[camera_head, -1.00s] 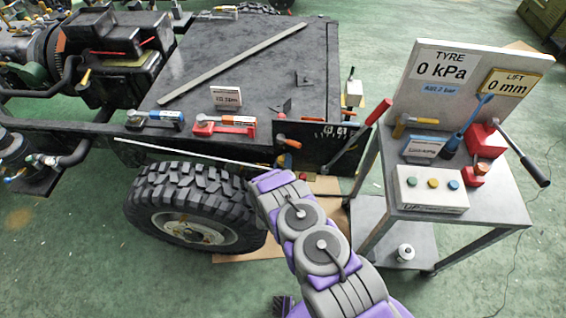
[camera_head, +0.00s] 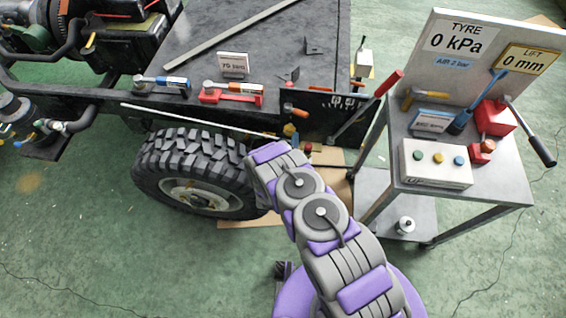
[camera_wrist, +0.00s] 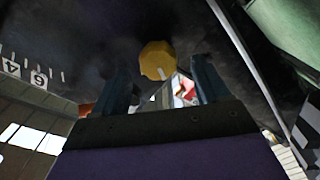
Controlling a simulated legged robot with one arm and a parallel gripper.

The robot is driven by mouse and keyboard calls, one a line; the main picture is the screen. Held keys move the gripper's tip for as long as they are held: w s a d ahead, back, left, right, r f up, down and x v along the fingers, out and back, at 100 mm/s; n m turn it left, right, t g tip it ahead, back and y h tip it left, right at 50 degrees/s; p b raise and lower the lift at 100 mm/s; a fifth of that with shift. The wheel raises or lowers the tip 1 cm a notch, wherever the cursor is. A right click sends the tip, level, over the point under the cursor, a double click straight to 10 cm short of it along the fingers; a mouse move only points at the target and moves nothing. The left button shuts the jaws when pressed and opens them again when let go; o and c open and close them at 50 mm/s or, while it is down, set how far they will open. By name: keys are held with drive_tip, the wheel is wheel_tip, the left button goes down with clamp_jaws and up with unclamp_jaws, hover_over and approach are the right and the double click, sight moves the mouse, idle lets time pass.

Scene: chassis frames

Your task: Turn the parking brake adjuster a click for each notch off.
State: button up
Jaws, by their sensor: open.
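In the wrist view my gripper (camera_wrist: 161,78) is open, with a dark finger on each side. A yellow faceted knob (camera_wrist: 157,60) lies ahead, between the fingers in the picture; I cannot tell whether they touch it. It looks like the adjuster. A yellow piece (camera_head: 289,130) shows under the black panel (camera_head: 318,118) in the head view, close to the end of my arm. That panel carries white notch-like marks and an orange-handled lever (camera_head: 296,111). My fingers are mostly hidden in the head view.
A tyre (camera_head: 190,165) stands left of my arm under the chassis (camera_head: 250,60). A trolley (camera_head: 480,195) at right holds a white button box (camera_head: 436,163) and a display board (camera_head: 455,75) reading 0 kPa and 0 mm. A long red-handled lever (camera_head: 388,83) leans between them.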

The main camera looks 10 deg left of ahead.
drive_tip(key=s+p, duration=0.2)
drive_tip(key=s, duration=1)
drive_tip(key=shift+s+a+p, duration=0.35)
drive_tip(key=w+a+r+m+g, duration=0.2)
drive_tip(key=w+r+m+g, duration=0.4)
drive_tip(key=w+r, duration=0.4)
drive_tip(key=s+d+r+m+g+y, duration=0.1)
drive_tip(key=s+d+r+g, duration=0.15)
drive_tip(key=r, duration=0.55)
drive_tip(key=s+d+r+g+y, duration=0.1)
drive_tip(key=d+r+g, duration=0.15)
drive_tip(key=r, duration=0.55)
drive_tip(key=s+d+r+g, duration=0.2)
drive_tip(key=s+d+r, duration=0.2)
drive_tip(key=s+r, duration=0.3)
drive_tip(key=s+d+r+g, duration=0.3)
drive_tip(key=s+r, duration=0.2)
drive_tip(key=s, duration=0.4)
drive_tip(key=s+d+r+g, duration=0.2)
drive_tip(key=s+d+r, duration=0.2)
drive_tip(key=s, duration=0.7)
drive_tip(key=s+d+r+m+g+h, duration=0.1)
drive_tip(key=s+d+r, duration=0.3)
drive_tip(key=s, duration=0.8)
drive_tip(key=shift+d+m+g, duration=0.3)
drive_tip(key=shift+d+g, duration=0.1)
drive_tip(key=shift+d, duration=0.7)
